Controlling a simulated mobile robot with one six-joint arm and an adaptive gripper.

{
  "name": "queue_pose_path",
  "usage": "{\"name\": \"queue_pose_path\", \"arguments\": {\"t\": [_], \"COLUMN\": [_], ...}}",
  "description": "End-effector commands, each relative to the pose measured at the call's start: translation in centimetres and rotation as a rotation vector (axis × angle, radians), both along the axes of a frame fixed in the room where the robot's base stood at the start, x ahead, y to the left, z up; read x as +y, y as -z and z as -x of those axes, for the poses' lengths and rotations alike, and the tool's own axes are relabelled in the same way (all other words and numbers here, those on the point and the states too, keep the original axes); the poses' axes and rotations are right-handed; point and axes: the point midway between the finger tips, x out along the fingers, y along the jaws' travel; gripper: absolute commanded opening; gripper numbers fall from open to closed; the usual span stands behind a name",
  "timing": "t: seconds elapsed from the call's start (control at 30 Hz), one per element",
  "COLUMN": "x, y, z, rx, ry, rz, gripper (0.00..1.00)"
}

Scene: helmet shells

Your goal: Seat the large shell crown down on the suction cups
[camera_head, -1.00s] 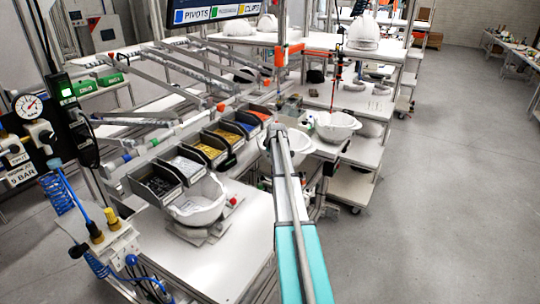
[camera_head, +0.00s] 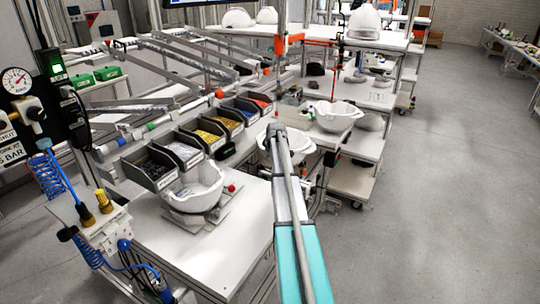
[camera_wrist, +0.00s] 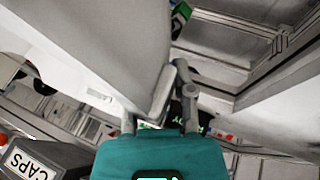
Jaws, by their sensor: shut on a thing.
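A white shell (camera_head: 265,148) hangs at the far end of my arm in the head view, partly hidden behind the arm. In the wrist view its pale wall (camera_wrist: 90,40) fills the upper left. My gripper (camera_wrist: 172,88) is shut on this shell, with its fingers at the shell's edge. A second white shell (camera_head: 200,187), open side up, sits on a low grey base on the near table. A third white shell (camera_head: 335,115) sits open side up on the table beyond. I cannot make out the suction cups.
Grey bins (camera_head: 150,170) with small parts line the back of the near white table (camera_head: 215,240). A red knob (camera_head: 231,188) is beside the second shell. A pressure gauge (camera_head: 16,80) and blue hoses are at left. Grey floor (camera_head: 450,200) is clear at right.

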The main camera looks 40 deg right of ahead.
Motion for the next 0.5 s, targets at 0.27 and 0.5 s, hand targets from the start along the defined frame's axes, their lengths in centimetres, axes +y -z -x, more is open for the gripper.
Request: {"name": "queue_pose_path", "arguments": {"t": [0.27, 0.5], "x": [0.0, 0.0], "y": [2.3, 3.9], "z": [0.0, 0.0], "rx": [0.000, -0.001], "ry": [-0.001, 0.000], "rz": [0.001, 0.001], "gripper": [0.00, 0.00]}}
